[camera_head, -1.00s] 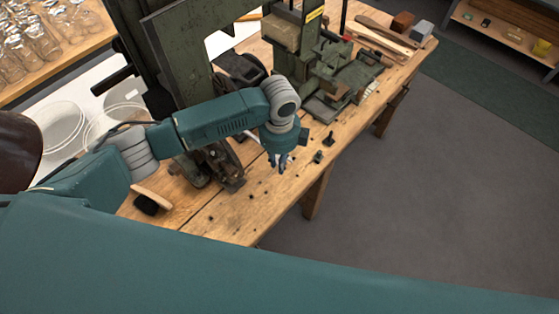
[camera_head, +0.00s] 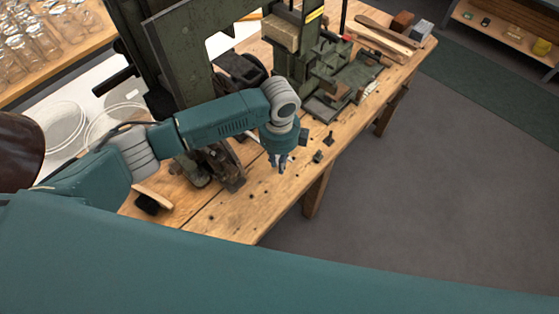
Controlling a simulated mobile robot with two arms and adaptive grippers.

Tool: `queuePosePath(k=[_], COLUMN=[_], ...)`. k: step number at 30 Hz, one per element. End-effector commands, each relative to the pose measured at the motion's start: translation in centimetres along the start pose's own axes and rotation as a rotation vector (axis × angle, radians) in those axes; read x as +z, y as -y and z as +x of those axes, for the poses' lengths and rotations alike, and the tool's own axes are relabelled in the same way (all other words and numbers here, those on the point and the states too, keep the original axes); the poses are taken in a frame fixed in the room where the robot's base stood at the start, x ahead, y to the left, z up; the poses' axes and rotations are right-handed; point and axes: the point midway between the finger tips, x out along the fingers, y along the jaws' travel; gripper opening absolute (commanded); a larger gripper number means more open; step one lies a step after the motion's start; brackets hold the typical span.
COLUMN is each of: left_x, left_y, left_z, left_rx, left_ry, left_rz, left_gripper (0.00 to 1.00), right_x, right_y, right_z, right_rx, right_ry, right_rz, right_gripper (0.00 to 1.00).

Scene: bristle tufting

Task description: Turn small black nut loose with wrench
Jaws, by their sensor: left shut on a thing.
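My left gripper (camera_head: 279,165) points down just above the front edge of the wooden workbench (camera_head: 225,215). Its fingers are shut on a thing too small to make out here. Small black parts stand on the bench just right of the gripper: an upright one (camera_head: 330,139) and a lower one (camera_head: 317,156). I cannot tell whether either is the small black nut. I cannot make out a wrench for certain. My right gripper is out of view.
A green machine (camera_head: 333,75) stands on the bench beyond the gripper. A dark metal mechanism (camera_head: 222,165) is close on the left. A black-bristled brush (camera_head: 150,203) lies at the left. Wooden-handled tools (camera_head: 385,38) lie at the far end. The floor at right is clear.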

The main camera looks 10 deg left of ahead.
Motion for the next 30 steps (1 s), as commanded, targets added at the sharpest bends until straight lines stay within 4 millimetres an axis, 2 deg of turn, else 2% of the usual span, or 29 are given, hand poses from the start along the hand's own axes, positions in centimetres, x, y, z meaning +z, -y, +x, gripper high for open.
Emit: queuePosePath(k=[30], left_x=[0.0], left_y=[0.1], left_z=[1.2], left_rx=[-0.002], left_ry=[0.001], left_rz=[0.0], left_gripper=[0.0], right_x=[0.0], right_y=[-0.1], right_z=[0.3], right_rx=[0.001], right_ry=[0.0], right_rz=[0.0], right_gripper=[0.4])
